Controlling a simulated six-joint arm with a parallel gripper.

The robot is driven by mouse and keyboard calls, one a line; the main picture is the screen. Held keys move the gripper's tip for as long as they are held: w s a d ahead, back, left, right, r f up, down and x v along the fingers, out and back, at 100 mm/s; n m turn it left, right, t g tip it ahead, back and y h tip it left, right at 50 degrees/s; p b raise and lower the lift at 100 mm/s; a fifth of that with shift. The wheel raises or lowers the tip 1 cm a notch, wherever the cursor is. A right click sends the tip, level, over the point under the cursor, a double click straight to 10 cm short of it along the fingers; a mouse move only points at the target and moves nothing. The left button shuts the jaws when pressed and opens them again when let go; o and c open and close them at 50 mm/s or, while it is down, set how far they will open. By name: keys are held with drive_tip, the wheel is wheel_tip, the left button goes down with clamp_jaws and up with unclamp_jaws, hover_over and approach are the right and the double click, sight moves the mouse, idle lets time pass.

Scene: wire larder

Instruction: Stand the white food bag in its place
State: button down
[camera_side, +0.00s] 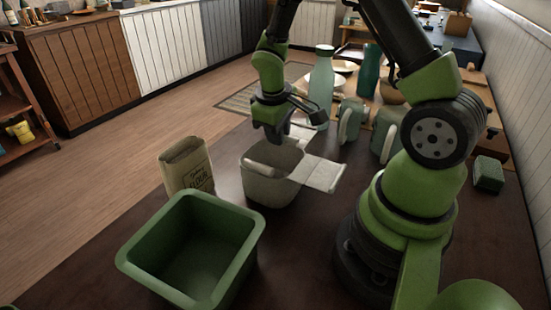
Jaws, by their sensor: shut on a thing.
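A pale beige paper bag (187,166) with dark lettering on its front stands upright at the left, behind the green bin. It is the only clearly lettered bag in view, and my gripper is well to its right. My gripper (272,134) points down over the far side of a grey tub (268,188). Its fingers are shut on a pale thing, but the fingertips are small and partly hidden, so I cannot tell what it is.
A deep green square bin (240,247) stands at the front. A flat white piece (322,174) lies right of the tub. The left table edge is near the beige bag.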

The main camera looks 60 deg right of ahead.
wheel_tip(320, 180, up, 10)
drive_tip(key=a+r, duration=0.3)
drive_tip(key=a, duration=0.9)
drive_tip(key=a+r, duration=0.3)
drive_tip(key=a, duration=0.8)
drive_tip(key=shift+n, duration=0.4)
drive_tip(key=shift+w+f, duration=0.15)
drive_tip(key=shift+f, duration=2.55)
drive_tip(key=shift+f, duration=2.55)
